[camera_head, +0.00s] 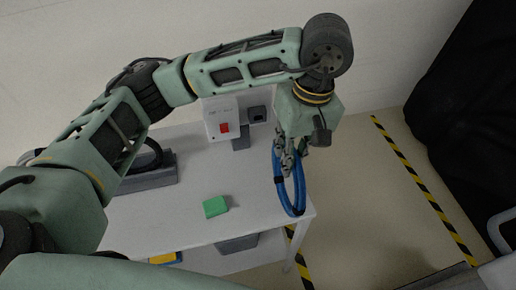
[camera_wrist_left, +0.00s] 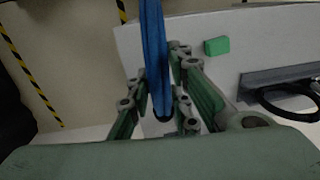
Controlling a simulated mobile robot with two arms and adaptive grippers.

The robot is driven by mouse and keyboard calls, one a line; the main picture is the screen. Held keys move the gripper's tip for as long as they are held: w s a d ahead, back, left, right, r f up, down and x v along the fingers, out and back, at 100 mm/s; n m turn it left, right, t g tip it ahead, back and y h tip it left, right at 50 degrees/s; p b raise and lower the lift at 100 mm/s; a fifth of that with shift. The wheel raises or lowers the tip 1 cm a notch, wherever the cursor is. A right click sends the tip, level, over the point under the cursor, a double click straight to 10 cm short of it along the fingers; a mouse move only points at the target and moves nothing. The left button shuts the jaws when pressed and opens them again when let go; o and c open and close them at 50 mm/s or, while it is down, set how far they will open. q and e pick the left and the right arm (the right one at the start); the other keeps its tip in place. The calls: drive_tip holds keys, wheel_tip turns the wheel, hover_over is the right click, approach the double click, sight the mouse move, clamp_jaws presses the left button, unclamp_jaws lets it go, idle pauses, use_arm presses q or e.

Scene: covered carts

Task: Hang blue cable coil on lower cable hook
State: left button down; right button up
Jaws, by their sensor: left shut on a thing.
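The blue cable coil (camera_head: 298,190) hangs from my left gripper (camera_head: 287,160) at the right end of the white table in the head view. Black bands show on the coil. In the left wrist view the coil (camera_wrist_left: 154,50) runs between the fingers of my left gripper (camera_wrist_left: 160,85), which is shut on it. From the head view I cannot tell whether the coil touches the table edge. I cannot make out the lower cable hook in either view. My right gripper does not show.
The white table (camera_head: 180,215) carries a green block (camera_head: 215,206), a grey tray with a black cable (camera_head: 150,180) and a box with a red switch (camera_head: 222,122). A grey bin (camera_head: 237,243) is below. Floor with yellow-black tape (camera_head: 425,190) lies right.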

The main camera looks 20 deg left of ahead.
use_arm(q)
drive_tip(key=w+a+f+p, duration=0.3)
drive_tip(key=a+f, duration=0.4)
drive_tip(key=f, duration=0.1)
drive_tip(key=shift+f, duration=0.3)
drive_tip(key=c, duration=1.6)
unclamp_jaws()
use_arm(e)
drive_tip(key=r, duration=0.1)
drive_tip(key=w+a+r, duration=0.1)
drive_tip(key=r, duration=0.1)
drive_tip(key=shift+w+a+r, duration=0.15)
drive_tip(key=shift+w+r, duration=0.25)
use_arm(q)
drive_tip(key=shift+r, duration=0.1)
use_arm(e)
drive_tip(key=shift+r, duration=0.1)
